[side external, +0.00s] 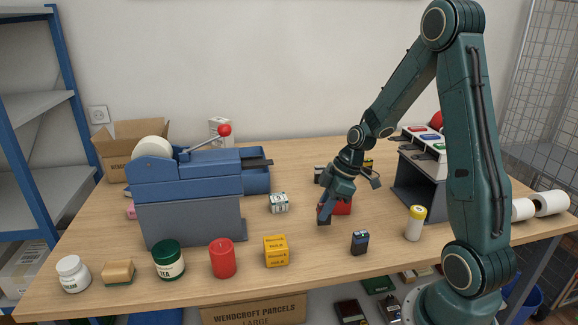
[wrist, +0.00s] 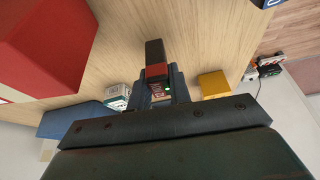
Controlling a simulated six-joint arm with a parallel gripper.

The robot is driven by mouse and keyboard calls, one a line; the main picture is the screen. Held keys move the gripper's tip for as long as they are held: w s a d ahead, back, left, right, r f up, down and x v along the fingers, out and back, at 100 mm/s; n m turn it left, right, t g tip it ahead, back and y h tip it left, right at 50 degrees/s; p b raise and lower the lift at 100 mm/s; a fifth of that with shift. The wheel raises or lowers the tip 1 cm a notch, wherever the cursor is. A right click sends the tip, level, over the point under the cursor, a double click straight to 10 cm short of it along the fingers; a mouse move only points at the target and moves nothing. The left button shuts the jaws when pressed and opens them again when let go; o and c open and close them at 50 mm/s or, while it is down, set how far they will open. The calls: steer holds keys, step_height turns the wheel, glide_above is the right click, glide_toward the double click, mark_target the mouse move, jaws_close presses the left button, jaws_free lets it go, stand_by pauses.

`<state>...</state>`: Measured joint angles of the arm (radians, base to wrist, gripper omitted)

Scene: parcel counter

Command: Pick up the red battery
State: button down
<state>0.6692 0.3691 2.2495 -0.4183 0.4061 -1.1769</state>
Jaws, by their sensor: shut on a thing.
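The red battery (wrist: 156,72), a small block with a dark part and a red part, sits between the fingers of my gripper (wrist: 158,88) in the wrist view. In the side view the battery (side external: 323,220) shows its dark part below my gripper (side external: 326,208), near the middle of the table. My gripper points down and is shut on the battery. The fingers hide part of it. I cannot tell whether it touches the table.
A red box (side external: 342,208) stands close behind my gripper and looms at left in the wrist view. A blue battery (side external: 360,242) and a yellow-capped white cylinder (side external: 415,222) stand to the right. A yellow box (side external: 276,251) and a small white-green box (side external: 278,203) are to the left.

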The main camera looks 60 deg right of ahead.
step_height(320, 180, up, 18)
stand_by(0.5)
stand_by(0.5)
